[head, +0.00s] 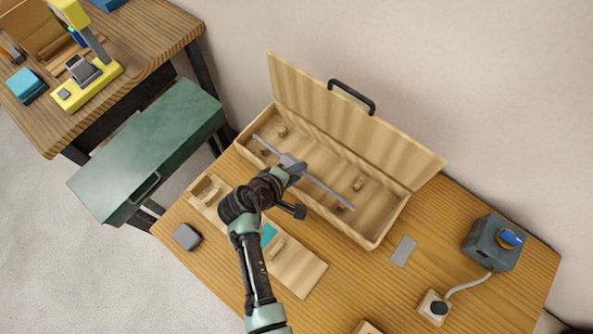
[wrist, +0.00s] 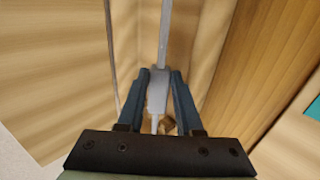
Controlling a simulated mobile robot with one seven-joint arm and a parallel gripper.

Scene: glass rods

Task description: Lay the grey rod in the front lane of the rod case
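The grey rod (head: 325,191) is long and thin with a thicker middle sleeve. My gripper (head: 292,165) is shut on that sleeve; in the wrist view the fingers (wrist: 158,78) close on both sides of the rod (wrist: 165,35). The rod case (head: 376,240) is a long wooden box with its lid (head: 345,115) raised at the back. The rod lies roughly along the case's length, over its inside. Small wooden rests (head: 358,184) show inside the case. I cannot tell how high the rod is above them, and my gripper hides part of the front wall.
A wooden board with rests (head: 300,270) lies in front of the case, partly behind my arm. A grey plate (head: 403,251), a dark square pad (head: 187,237) and a blue-grey box with a knob (head: 490,243) are on the table. A green cabinet (head: 150,150) stands left.

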